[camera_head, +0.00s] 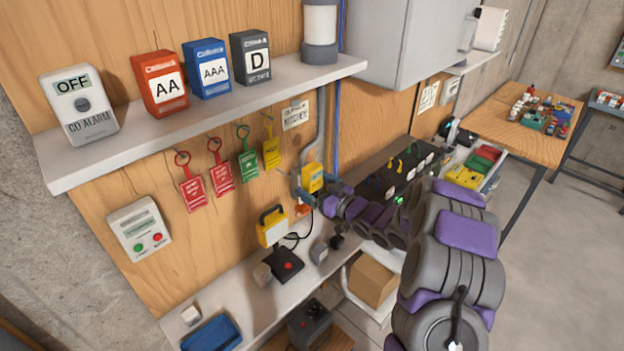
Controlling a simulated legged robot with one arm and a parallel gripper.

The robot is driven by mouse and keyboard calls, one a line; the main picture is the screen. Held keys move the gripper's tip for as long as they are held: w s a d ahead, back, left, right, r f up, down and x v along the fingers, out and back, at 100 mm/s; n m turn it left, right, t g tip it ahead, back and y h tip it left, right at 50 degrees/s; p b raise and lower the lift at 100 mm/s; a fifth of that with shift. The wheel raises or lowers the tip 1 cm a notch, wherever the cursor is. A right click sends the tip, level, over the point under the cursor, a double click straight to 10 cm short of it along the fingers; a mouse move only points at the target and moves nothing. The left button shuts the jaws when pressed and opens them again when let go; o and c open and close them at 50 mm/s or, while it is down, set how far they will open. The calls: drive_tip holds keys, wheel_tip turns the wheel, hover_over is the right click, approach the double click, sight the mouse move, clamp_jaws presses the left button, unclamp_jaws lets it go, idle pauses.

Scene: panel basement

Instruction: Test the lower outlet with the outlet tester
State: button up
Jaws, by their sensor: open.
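My gripper (310,192) is open at the wooden wall, below the upper shelf. A small yellow block (313,175) shows right at its fingers. I cannot tell whether the fingers touch it or whether it is the outlet tester. A small orange piece (303,211) shows just below the gripper, against the wall. I cannot make out the lower outlet clearly; my gripper and arm cover part of that wall.
The upper shelf (215,113) holds battery boxes and a CO alarm (78,104). Coloured tags (222,178) hang under it. A yellow lamp-like box (272,228) stands left of my gripper. The lower shelf (235,290) holds small items. Open floor (560,260) lies at right.

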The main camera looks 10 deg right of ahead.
sight(317, 187)
idle(0.5)
drive_tip(key=c, duration=1.6)
drive_tip(key=shift+v, duration=3.05)
